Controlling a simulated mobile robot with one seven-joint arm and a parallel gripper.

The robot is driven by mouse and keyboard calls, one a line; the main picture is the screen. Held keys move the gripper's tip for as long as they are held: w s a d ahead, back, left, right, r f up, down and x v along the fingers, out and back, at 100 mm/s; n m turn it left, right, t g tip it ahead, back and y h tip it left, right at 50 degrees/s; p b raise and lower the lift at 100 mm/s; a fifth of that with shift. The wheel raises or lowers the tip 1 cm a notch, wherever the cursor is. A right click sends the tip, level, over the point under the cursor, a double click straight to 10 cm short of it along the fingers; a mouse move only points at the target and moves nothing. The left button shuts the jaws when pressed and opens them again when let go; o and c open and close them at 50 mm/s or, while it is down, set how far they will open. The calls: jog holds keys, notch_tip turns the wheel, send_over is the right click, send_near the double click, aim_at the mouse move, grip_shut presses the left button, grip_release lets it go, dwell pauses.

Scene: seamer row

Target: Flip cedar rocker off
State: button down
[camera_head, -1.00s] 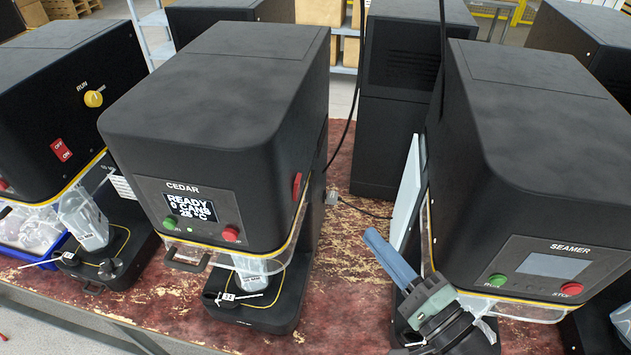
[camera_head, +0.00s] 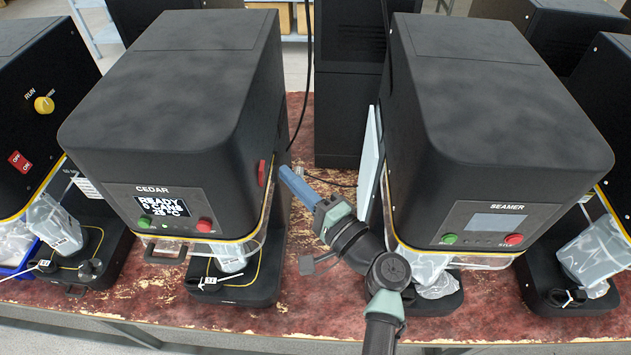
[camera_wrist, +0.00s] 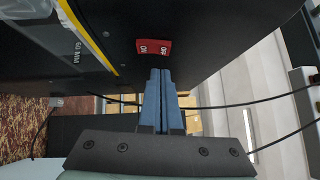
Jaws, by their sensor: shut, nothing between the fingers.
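The CEDAR machine (camera_head: 180,110) is a black seamer left of centre in the head view, its screen lit with READY. Its red rocker (camera_head: 262,173) sits on the right side wall. In the wrist view the red rocker (camera_wrist: 154,47) shows ON and OFF markings, just beyond the fingertips. Which half is pressed in I cannot tell. My gripper (camera_head: 284,172) has blue fingers, shut and empty, pointing at the rocker side of the machine. In the wrist view my gripper (camera_wrist: 160,72) lies just short of the rocker, with a small gap seeming to remain.
A second machine marked SEAMER (camera_head: 490,110) stands to the right, with a pale panel (camera_head: 370,155) on its near side. My arm is in the gap between the machines. Black cables (camera_wrist: 250,102) hang behind. Another machine with a red rocker (camera_head: 18,161) stands at far left.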

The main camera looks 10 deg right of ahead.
aim_at(263, 174)
jog(key=shift+w+a+r+p, duration=0.1)
jog(key=shift+w+a+p, duration=0.1)
jog(key=shift+a, duration=0.3)
jog(key=shift+w+a+r+p, duration=0.1)
jog(key=shift+a+p, duration=0.05)
jog(key=shift+a, duration=0.35)
jog(key=shift+a+r+b, duration=0.1)
jog(key=shift+a+b, duration=0.2)
jog(key=shift+b, duration=0.1)
jog(key=shift+d, duration=0.1)
